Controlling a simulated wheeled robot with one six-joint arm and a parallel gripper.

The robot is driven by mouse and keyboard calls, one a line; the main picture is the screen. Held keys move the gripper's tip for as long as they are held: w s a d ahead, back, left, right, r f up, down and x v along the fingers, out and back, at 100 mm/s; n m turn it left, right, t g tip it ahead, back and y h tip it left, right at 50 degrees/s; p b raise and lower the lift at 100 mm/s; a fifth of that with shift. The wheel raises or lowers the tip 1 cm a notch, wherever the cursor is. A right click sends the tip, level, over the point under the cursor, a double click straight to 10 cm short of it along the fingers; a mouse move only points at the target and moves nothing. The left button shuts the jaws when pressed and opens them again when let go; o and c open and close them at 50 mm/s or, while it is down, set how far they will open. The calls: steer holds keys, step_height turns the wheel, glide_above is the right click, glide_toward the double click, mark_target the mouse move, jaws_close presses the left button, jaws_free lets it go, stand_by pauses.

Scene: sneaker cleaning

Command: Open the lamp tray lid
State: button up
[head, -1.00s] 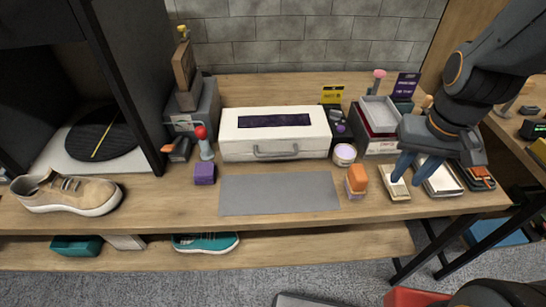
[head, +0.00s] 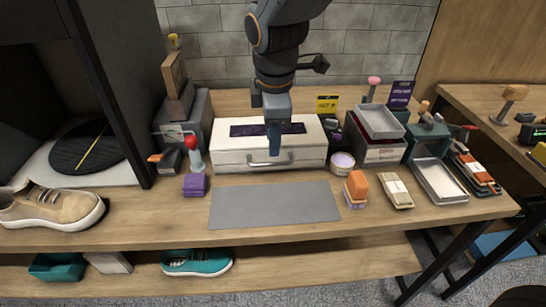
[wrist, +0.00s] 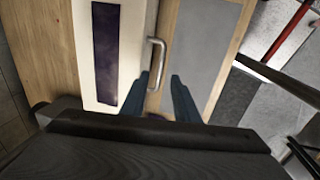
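The lamp tray is a white box (head: 228,158) with a dark purple strip on its lid (head: 242,130) and a metal bar handle (head: 285,160) on its front. The lid looks shut. My gripper (head: 274,152) points down over the front of the box, hiding part of the lid and handle. In the wrist view my gripper (wrist: 160,90) is open, its two blue fingers apart. The handle (wrist: 156,60) lies just ahead of the fingertips, roughly in line with the gap between them. I cannot tell whether the fingers touch it.
A grey mat (head: 275,204) lies clear in front of the box. A red-topped bottle (head: 194,157) and purple block (head: 195,184) stand left. A white jar (head: 342,163), orange block (head: 357,187) and stacked trays (head: 380,122) stand right. A beige shoe (head: 50,207) is far left.

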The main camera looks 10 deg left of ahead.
mark_target(273, 163)
steer(key=f, duration=0.4)
steer(key=w+f, duration=0.1)
steer(key=f, duration=0.1)
steer(key=shift+f+p, duration=0.2)
steer(key=shift+p, duration=0.15)
jaws_close()
